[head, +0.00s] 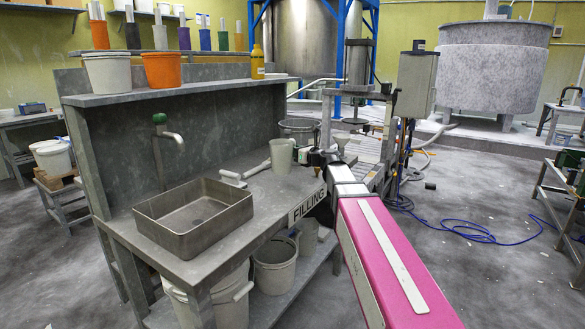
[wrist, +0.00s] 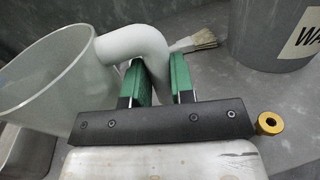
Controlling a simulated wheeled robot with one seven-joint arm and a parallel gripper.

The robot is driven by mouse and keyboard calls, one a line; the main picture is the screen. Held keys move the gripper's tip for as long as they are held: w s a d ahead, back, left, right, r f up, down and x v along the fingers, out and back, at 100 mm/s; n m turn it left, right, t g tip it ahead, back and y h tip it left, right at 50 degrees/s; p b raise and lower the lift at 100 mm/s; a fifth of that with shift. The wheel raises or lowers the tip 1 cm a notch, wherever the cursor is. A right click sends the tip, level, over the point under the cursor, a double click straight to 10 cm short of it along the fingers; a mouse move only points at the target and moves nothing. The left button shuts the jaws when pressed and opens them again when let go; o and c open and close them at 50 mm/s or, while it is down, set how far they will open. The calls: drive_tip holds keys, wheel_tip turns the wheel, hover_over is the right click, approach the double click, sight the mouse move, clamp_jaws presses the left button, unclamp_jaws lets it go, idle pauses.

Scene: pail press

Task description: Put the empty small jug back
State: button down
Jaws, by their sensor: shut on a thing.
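My gripper (head: 313,158) is to the right of the jug. In the wrist view its green-padded fingers (wrist: 165,85) are shut on the handle. I see no contents in the visible part of the jug. I cannot tell whether its base touches the bench.
A steel sink (head: 195,215) stands on the grey bench to the left. A grey bucket with a partly visible label (wrist: 275,35) and a brush (wrist: 195,43) are near the gripper. Buckets (head: 275,265) fill the lower shelf. A shelf (head: 190,88) runs above the bench.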

drive_tip(key=shift+w+d+f, duration=0.1)
drive_tip(key=shift+w+f, duration=0.9)
drive_tip(key=shift+f, duration=0.25)
drive_tip(key=shift+w+a+f, duration=0.1)
drive_tip(key=shift+w+f, duration=0.95)
drive_tip(key=shift+f, duration=0.25)
drive_tip(key=shift+w+d+f, duration=0.1)
drive_tip(key=shift+w+f, duration=0.9)
drive_tip(key=shift+f, duration=0.25)
drive_tip(key=shift+f, duration=0.1)
drive_tip(key=c, duration=1)
unclamp_jaws()
drive_tip(key=shift+s, duration=0.1)
drive_tip(key=v, duration=1.2)
